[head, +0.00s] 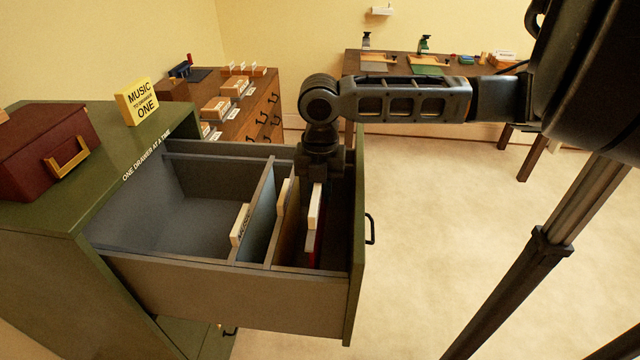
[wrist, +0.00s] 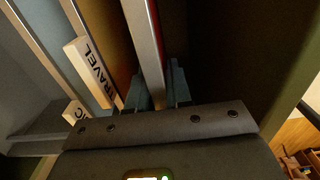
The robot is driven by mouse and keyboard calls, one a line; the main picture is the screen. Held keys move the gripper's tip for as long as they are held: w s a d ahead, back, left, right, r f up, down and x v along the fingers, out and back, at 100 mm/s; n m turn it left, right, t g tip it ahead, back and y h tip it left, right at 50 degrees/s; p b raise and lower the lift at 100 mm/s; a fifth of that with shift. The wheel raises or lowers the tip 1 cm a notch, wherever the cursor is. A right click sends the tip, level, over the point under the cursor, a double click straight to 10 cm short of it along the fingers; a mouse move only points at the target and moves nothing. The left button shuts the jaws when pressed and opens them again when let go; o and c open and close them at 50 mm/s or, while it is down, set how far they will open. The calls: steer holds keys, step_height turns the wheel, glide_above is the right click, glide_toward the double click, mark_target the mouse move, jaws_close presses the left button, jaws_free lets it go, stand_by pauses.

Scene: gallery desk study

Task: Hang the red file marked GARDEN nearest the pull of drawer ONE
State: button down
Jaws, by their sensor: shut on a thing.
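My gripper (head: 317,182) points down into the open grey-lined drawer (head: 220,278), shut on a red file (head: 309,249) with a pale tab (head: 314,207). The file hangs upright inside the drawer, in the space behind the front panel (head: 356,260). It also shows edge-on between my fingers in the wrist view (wrist: 155,20); its label cannot be read. A file with a tab marked TRAVEL (wrist: 88,72) stands beside it, farther from the pull. A file with a MUSIC tab (head: 239,225) is beyond a divider. The black pull (head: 371,229) is on the front panel's outer face.
The green cabinet top carries a maroon box (head: 45,150) and a yellow sign (head: 137,102) reading MUSIC and ONE. A brown cabinet (head: 255,105) with trays stands behind. A desk (head: 400,68) is at the back.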

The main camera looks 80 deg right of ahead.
step_height(320, 180, down, 7)
steer(key=b, duration=0.1)
steer(key=shift+r, duration=0.2)
stand_by(0.5)
stand_by(0.5)
steer(key=c, duration=1)
jaws_free()
steer(key=shift+o, duration=0.2)
steer(key=shift+r, duration=3.9)
